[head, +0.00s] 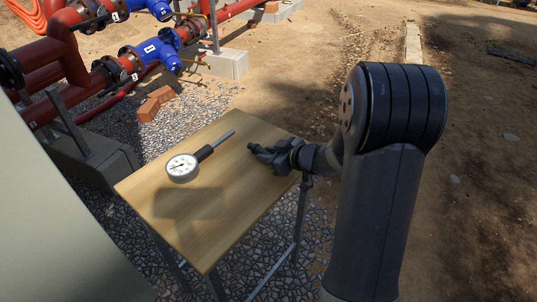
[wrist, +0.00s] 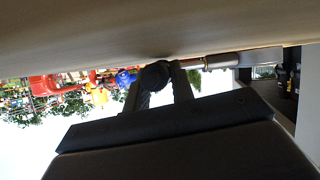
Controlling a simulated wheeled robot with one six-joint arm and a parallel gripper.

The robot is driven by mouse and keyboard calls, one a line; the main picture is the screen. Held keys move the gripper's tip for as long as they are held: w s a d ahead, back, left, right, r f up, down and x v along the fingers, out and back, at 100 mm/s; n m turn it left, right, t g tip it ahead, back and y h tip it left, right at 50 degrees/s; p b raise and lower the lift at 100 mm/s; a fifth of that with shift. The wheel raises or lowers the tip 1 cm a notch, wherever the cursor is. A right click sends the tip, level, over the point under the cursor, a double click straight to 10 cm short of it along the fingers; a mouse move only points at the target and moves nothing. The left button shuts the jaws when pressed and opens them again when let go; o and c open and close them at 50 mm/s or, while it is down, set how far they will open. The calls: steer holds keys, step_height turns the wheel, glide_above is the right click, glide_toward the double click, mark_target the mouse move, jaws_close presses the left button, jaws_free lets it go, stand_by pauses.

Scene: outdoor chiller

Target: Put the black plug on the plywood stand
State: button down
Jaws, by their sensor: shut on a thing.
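In the wrist view, which is upside down, my gripper (wrist: 160,88) is shut on the round black plug (wrist: 154,76). The plug is right at the plywood surface (wrist: 90,35); I cannot tell whether it touches. In the head view the plug is small and dark and hard to separate from the fingers.
A dial gauge (head: 182,167) with a black collar and metal stem lies on the stand, left of my gripper. Its stem (wrist: 215,62) seems to show in the wrist view. Bricks (head: 155,102) and red and blue pipes (head: 160,48) stand behind. The stand's front half is clear.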

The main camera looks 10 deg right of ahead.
mark_target(269, 153)
steer(key=shift+f, duration=0.2)
steer(key=c, duration=1.2)
jaws_free()
steer(key=shift+r, duration=0.25)
steer(key=p+v, duration=0.3)
steer(key=v, duration=0.9)
steer(key=shift+a, duration=0.1)
steer(key=b+x, duration=0.3)
steer(key=x, duration=0.9)
steer(key=shift+w+f, duration=0.1)
steer(key=shift+f, duration=0.1)
step_height(269, 153, up, 3)
steer(key=shift+f+p, duration=0.1)
steer(key=shift+p, duration=0.55)
steer(key=shift+r, duration=0.65)
